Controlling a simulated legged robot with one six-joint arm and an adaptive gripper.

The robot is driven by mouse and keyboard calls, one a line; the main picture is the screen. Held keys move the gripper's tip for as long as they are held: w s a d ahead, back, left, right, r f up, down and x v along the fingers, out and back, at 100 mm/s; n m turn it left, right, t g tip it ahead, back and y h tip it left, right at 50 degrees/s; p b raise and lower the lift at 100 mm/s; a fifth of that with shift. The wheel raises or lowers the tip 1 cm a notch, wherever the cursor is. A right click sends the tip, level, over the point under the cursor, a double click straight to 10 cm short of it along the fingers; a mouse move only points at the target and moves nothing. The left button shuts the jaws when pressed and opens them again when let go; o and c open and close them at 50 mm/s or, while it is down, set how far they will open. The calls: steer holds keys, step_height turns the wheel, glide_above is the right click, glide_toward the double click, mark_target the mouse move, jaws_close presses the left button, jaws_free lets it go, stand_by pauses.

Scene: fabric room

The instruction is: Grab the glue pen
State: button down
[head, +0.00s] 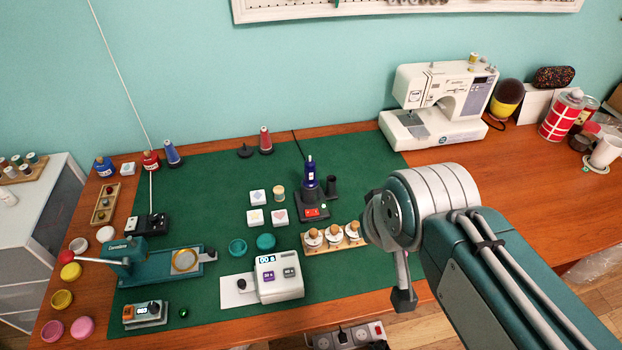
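A dark blue pen-like tool (310,172) stands upright in a small black base with a red switch (313,211), on the green mat. It looks like the glue pen, but I cannot read any label. A short black cylinder (331,185) stands just to its right. My gripper (404,299) shows only in part, as a thin grey finger with a dark tip at the table's front edge. It is apart from the pen, to its right and nearer to me. The rest of the gripper is hidden by my arm, and I see nothing held.
A wooden rack with white-bodied knobs (331,237) lies between the pen and my arm. A white device with a display (278,276), a teal press (160,268) and small white blocks (258,197) are on the left. A sewing machine (439,101) stands at the back right.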

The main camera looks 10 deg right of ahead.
steer(key=c, duration=1)
jaws_free()
steer(key=o, duration=0.5)
steer(key=shift+w+r, duration=0.15)
steer(key=shift+w, duration=0.1)
steer(key=shift+o, duration=1.4)
steer(key=w+r+m+g, duration=0.1)
steer(key=w+r, duration=0.1)
steer(key=w, duration=0.6)
steer(key=shift+a, duration=0.2)
steer(key=m+g, duration=0.4)
glide_above(310, 173)
steer(key=f, duration=0.9)
steer(key=w+f, duration=0.1)
steer(key=f, duration=0.4)
steer(key=shift+f, duration=0.1)
steer(key=shift+w+f+g, duration=0.2)
steer(key=shift+f+g, duration=0.1)
steer(key=shift+f, duration=0.2)
step_height(310, 173, down, 10)
steer(key=shift+w+d+f, duration=0.1)
steer(key=shift+f, duration=0.15)
